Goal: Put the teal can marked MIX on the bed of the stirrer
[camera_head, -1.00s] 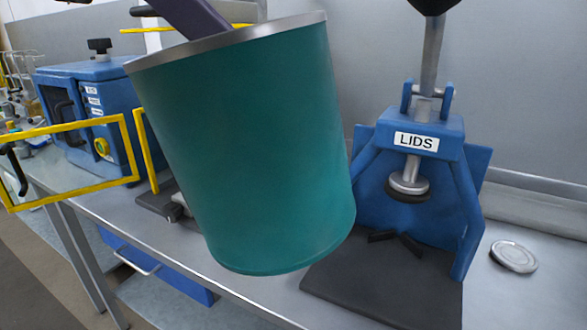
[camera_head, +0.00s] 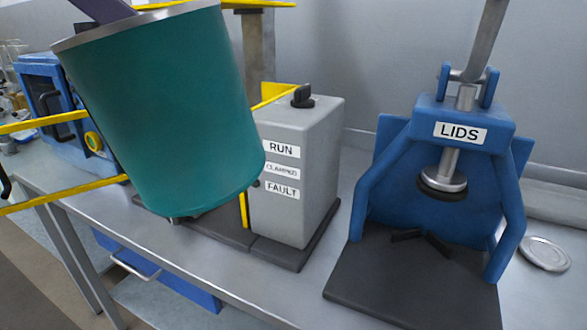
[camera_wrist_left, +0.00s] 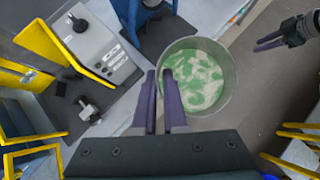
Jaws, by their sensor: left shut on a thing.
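The teal can (camera_head: 160,110) hangs tilted in the air, large in the head view. No MIX mark shows on the side facing me. My left gripper (camera_wrist_left: 160,75) is shut on its rim; a purple finger shows at the top in the head view. The wrist view shows the open can (camera_wrist_left: 222,90) with green and white contents. The stirrer, a grey box (camera_head: 297,170) labelled RUN, CLAMPED and FAULT, stands behind the can to the right. Its dark bed (camera_head: 220,228) is partly hidden by the can. My right gripper (camera_wrist_left: 268,40) is apart from the can; its opening is unclear.
A yellow guard frame (camera_head: 65,200) reaches out at the left, close to the can in the picture. A blue press labelled LIDS (camera_head: 460,112) stands right of the stirrer, with a loose lid (camera_head: 545,254) beside it. A blue oven-like box (camera_head: 45,90) is at the far left.

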